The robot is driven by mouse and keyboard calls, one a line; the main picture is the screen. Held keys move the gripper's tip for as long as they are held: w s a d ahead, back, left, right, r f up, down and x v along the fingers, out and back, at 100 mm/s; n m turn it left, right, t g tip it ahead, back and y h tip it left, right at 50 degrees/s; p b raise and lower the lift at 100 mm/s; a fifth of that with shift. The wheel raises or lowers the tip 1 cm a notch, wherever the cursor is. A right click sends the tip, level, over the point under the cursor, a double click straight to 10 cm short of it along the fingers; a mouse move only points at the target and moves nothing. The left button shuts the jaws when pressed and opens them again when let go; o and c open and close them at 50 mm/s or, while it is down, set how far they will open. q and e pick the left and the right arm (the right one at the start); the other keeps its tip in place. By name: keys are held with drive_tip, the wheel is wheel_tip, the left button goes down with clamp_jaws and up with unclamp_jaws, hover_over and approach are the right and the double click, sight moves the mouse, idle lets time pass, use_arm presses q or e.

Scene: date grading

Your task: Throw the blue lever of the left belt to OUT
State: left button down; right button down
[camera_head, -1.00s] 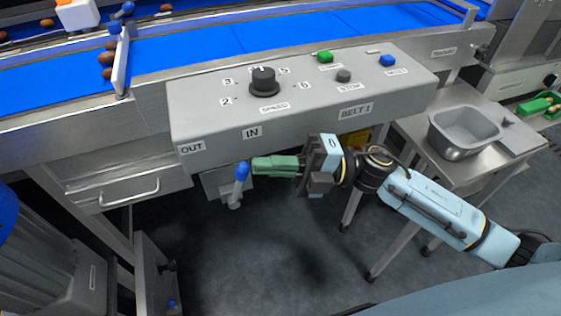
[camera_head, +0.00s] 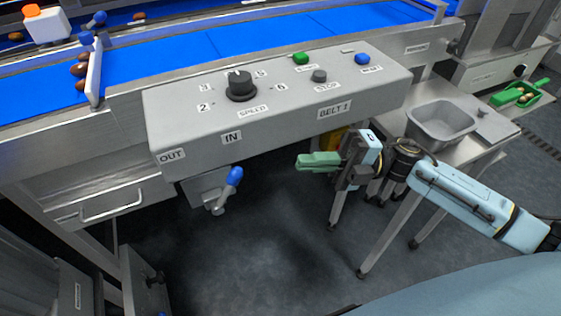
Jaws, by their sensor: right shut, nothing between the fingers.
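The lever with the blue knob (camera_head: 234,176) sticks out below the front of the grey control box marked BELT 1 (camera_head: 280,108). Its knob is under the IN label (camera_head: 232,138), and the lever leans to the right, away from the OUT label (camera_head: 171,156). My right gripper (camera_head: 303,162), with green fingers, is shut and empty. It is to the right of the lever and apart from it, with clear space between them. My left gripper is not in view.
The box top carries a black speed knob (camera_head: 240,86), a green button (camera_head: 300,58), a dark stop button (camera_head: 319,76) and a blue button (camera_head: 362,59). The blue belt (camera_head: 250,38) runs behind. A grey tub (camera_head: 440,122) stands on the side table at right.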

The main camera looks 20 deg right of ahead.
sight(230, 185)
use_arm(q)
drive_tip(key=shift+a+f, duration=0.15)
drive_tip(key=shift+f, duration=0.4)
use_arm(e)
drive_tip(key=shift+r+v, duration=0.1)
drive_tip(key=shift+v, duration=0.75)
drive_tip(key=shift+r+v, duration=0.15)
drive_tip(key=shift+v, duration=0.7)
drive_tip(key=shift+f, duration=0.1)
